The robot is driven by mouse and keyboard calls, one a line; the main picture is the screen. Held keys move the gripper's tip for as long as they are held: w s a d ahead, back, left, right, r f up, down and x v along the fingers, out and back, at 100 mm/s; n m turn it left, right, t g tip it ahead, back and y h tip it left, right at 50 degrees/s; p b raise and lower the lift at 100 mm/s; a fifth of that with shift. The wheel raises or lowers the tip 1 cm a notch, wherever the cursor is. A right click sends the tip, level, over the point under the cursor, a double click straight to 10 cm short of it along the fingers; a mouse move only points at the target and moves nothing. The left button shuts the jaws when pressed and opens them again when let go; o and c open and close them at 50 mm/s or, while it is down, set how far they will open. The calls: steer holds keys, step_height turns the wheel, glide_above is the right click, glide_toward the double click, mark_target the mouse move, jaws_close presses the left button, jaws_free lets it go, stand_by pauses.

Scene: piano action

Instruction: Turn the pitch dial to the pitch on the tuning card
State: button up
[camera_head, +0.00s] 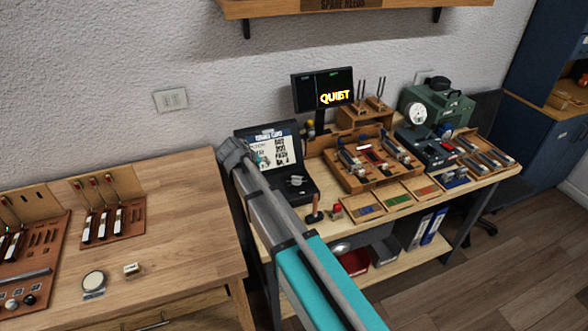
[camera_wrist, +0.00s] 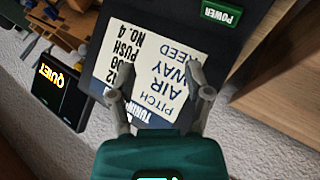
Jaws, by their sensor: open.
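The tuning card (camera_wrist: 150,72) is a white printed sheet on a dark panel in the wrist view. It appears upside down there, with "PITCH", "AIR", "AWAY", "REED", "PUSH" and "NO. 4" readable; the pitch figure is partly covered by a finger. In the head view the card (camera_head: 283,146) is on the raised lid of a black case. My gripper (camera_wrist: 159,72) is open and empty, its two fingers in front of the card. A small silver knob-like part (camera_head: 297,181) sits in the case base; I cannot tell whether it is the pitch dial.
A dark screen (camera_head: 337,98) reading "QUIET" stands behind the case. Wooden racks (camera_head: 375,180), tuning forks (camera_head: 361,91) and a green machine (camera_head: 450,108) with a white gauge fill the bench to the right. A green POWER label (camera_wrist: 222,13) shows near the card. A wooden table (camera_head: 190,200) is at left.

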steer(key=shift+o, duration=0.6)
steer(key=w+d+r+n+g+y+p, duration=0.1)
steer(key=d+r+n+g+p, duration=0.1)
steer(key=d+n+p, duration=0.3)
steer(key=shift+d+r+g+y+p, duration=0.3)
steer(key=shift+d+r+g+y, duration=0.1)
steer(key=shift+d+g, duration=0.55)
step_height(320, 180, up, 4)
steer(key=n+g+y+p, duration=0.3)
steer(key=n+p, duration=0.2)
steer(key=n, duration=0.2)
glide_above(297, 177)
steer(key=shift+w+f, duration=0.15)
steer(key=shift+w, duration=0.05)
steer(key=shift+f, duration=0.2)
step_height(297, 177, down, 13)
steer(key=b, duration=1.4)
steer(key=shift+f, duration=0.2)
steer(key=shift+c, duration=0.3)
